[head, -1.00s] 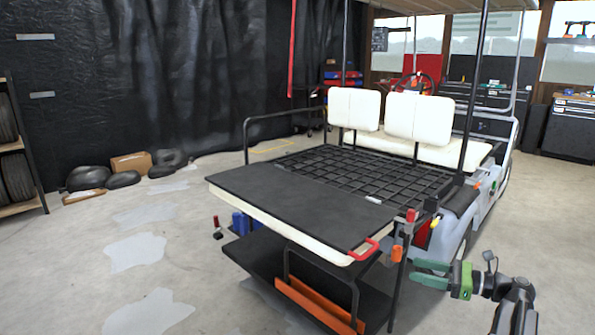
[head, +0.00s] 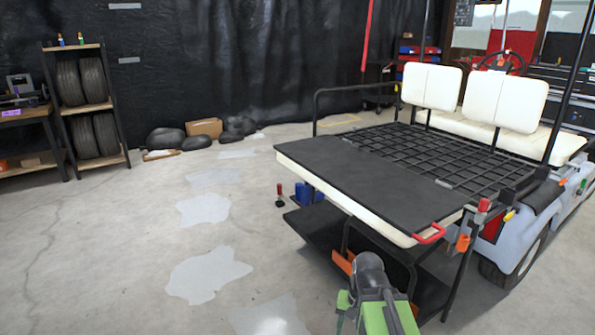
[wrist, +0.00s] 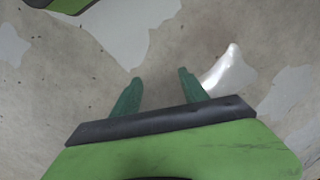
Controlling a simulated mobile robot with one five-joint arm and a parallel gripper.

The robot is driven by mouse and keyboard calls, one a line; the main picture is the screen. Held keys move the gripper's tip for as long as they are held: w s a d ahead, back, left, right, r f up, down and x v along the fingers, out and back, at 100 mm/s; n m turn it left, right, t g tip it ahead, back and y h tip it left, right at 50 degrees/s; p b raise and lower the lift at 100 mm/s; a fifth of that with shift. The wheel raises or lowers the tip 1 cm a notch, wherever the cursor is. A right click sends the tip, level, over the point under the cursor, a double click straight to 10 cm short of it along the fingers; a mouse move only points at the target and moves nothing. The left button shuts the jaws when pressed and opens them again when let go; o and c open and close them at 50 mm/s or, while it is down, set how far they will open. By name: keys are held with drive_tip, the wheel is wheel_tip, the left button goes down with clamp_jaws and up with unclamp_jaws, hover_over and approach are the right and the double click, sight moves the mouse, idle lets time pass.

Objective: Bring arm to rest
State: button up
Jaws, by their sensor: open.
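My gripper (wrist: 158,86) shows in the wrist view as two dark green fingers, apart with nothing between them. Beyond them lies bare concrete floor with pale patches. In the head view, my folded arm's grey and green parts stand at the bottom centre, in front of the cart's rear. The fingers cannot be made out there.
The cart's black rear deck (head: 370,185) with its red handle (head: 430,234) fills the right. A lower black shelf (head: 325,232) sits beneath it. A tire rack (head: 88,105) stands far left. Floor (head: 110,240) to the left is clear.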

wheel_tip(320, 180, up, 35)
drive_tip(key=d+n+p, duration=0.1)
drive_tip(key=n+p, duration=0.2)
drive_tip(key=p, duration=3.1)
drive_tip(key=shift+w+d+f+h+p, duration=0.2)
drive_tip(key=shift+d+h+p, duration=0.05)
drive_tip(key=shift+h+p, duration=0.15)
